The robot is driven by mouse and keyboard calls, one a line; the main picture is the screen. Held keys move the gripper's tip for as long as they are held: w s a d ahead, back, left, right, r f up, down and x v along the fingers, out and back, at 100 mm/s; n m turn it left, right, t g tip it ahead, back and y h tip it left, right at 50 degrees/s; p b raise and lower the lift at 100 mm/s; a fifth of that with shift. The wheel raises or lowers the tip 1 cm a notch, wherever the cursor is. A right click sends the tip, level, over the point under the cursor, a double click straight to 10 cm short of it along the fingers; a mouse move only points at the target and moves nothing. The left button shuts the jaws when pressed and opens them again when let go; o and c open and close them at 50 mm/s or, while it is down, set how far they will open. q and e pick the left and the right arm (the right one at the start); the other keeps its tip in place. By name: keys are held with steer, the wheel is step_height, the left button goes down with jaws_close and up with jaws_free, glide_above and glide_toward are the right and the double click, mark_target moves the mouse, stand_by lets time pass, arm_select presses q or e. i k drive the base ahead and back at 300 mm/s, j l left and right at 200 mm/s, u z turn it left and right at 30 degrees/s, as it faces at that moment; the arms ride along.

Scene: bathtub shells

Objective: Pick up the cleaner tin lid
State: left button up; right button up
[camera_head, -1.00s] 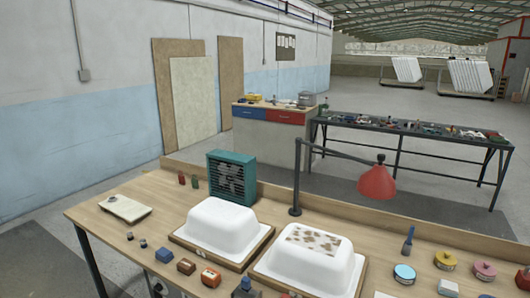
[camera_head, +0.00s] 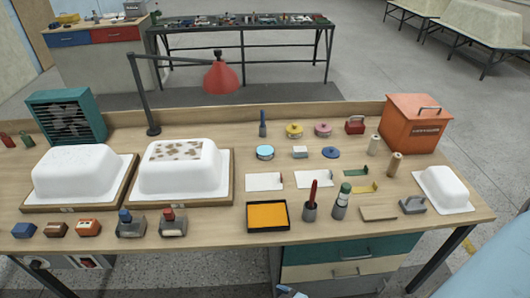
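Several small round items stand in the back middle of the workbench. A flat, dark blue disc (camera_head: 331,153) looks like a loose lid lying on the bench top. A light blue and white round tin (camera_head: 265,152) stands to its left. A yellow round tin (camera_head: 294,130) and a pink round tin (camera_head: 323,129) stand behind them. No label is readable, so I cannot tell for certain which piece is the cleaner tin lid.
Two white tub shells (camera_head: 75,172) (camera_head: 180,168) fill the bench's left half. A red lamp (camera_head: 221,77) overhangs the back. White cards (camera_head: 265,182), a yellow tray (camera_head: 267,216) and upright holders (camera_head: 311,209) stand in front. An orange box (camera_head: 412,123) stands back right.

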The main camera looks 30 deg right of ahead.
mark_target(330, 152)
steer(key=z, duration=1.6)
